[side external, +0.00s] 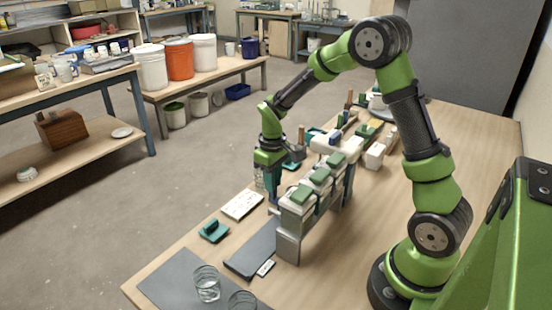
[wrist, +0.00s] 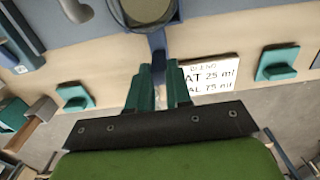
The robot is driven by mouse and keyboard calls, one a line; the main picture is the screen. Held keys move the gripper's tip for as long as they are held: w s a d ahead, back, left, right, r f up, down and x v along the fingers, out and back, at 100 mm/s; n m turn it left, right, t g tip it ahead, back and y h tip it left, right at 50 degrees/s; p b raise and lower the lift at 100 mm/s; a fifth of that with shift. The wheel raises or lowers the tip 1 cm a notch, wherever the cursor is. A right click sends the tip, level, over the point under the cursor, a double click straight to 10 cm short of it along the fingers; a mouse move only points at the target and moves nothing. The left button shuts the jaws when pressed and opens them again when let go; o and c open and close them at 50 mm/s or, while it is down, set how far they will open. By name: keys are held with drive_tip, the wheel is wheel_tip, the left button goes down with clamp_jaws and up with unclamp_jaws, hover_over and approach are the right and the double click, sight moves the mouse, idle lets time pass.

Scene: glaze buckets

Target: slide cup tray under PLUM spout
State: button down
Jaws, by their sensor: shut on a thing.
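In the wrist view my gripper (wrist: 158,75) has its two teal fingers closed on the narrow blue handle (wrist: 157,42) of the cup tray. A round clear cup (wrist: 148,10) is at the handle's far end, cut by the top edge. In the side view my gripper (side external: 273,193) is low, just beyond the row of dispensers (side external: 318,185) with green lids, which partly hides it. A card (wrist: 212,76) beyond the fingers shows "25 ml" and "75 ml"; its top line is too blurred to read surely. I cannot tell which spout is PLUM.
Teal blocks (wrist: 277,63) stand on both sides of my fingers in the wrist view. A dark flat plate (side external: 250,252) and clear glasses (side external: 207,284) are at the table's near end. The dispensers' grey stand (side external: 288,245) is close beside my gripper.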

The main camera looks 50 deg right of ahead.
drive_tip(key=shift+d, duration=0.1)
drive_tip(key=shift+d, duration=1.9)
drive_tip(key=c, duration=1.1)
unclamp_jaws()
wheel_tip(320, 180, up, 7)
